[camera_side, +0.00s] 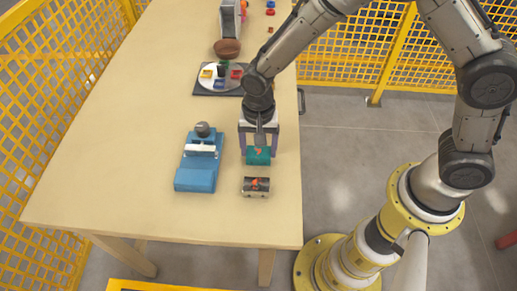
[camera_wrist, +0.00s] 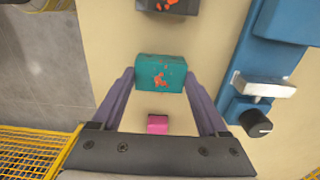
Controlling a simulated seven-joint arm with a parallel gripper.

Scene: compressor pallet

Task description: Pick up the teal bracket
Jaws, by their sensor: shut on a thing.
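The teal bracket (camera_side: 258,160) is a block with orange-red marks on its surface, near the right edge of the wooden table (camera_side: 120,170). It also shows in the wrist view (camera_wrist: 160,68). My gripper (camera_side: 258,152) points down over it, with one purple finger on each side of the bracket. In the wrist view my gripper (camera_wrist: 161,79) has both fingertips against the bracket's ends, shut on it. I cannot tell whether the bracket rests on the table or is slightly above it.
A dark grey block (camera_side: 256,187) with orange marks lies just in front. A blue fixture (camera_side: 196,178) stands to the left. A pink block (camera_wrist: 157,124) lies close by between my fingers. A round white plate (camera_side: 210,83) with coloured pieces lies farther back. The table's left side is clear.

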